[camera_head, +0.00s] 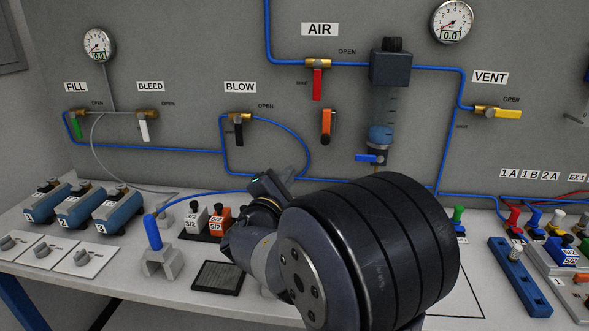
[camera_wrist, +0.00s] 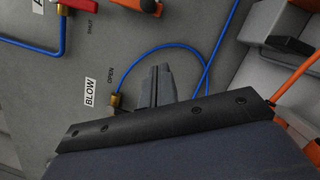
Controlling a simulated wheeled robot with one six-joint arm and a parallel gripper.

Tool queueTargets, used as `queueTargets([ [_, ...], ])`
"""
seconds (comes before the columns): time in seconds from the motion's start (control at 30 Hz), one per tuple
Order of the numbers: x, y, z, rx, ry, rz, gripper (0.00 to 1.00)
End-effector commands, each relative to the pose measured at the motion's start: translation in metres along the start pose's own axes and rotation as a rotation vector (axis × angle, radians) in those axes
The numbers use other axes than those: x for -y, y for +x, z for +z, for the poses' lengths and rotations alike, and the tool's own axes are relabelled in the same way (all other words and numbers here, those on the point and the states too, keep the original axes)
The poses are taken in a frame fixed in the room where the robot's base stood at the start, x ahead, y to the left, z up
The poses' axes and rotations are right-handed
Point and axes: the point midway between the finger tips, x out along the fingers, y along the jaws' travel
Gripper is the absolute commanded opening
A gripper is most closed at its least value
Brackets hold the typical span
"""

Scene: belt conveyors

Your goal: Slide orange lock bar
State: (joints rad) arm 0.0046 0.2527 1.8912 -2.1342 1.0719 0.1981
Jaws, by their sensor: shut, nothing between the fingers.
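The orange lock bar (camera_head: 328,126) is on the grey wall panel, below and to the right of the red AIR valve handle (camera_head: 318,84). Part of an orange piece with a dark end, likely the same bar (camera_wrist: 150,6), shows at the top edge of the wrist view. My gripper (camera_wrist: 157,85) is shut and empty in front of the panel, near the BLOW label, apart from the bar. In the head view my gripper (camera_head: 268,186) is low, left of the bar, partly hidden by my arm.
Blue tubing (camera_head: 307,147) loops on the panel near my gripper. A filter unit (camera_head: 384,100) is right of the bar. The bench below holds blue cylinders (camera_head: 80,207), a blue-topped stand (camera_head: 155,240) and valve blocks (camera_head: 205,222).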

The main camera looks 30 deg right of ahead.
Motion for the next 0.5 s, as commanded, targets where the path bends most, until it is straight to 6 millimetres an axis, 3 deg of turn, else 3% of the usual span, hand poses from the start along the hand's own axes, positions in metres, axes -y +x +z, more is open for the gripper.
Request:
queueTargets([
  [0.33,0.0,0.075,0.001,0.003,-0.002,-0.002,0.0],
  [0.5,-0.001,0.086,0.023,0.003,0.0,-0.001,0.0],
])
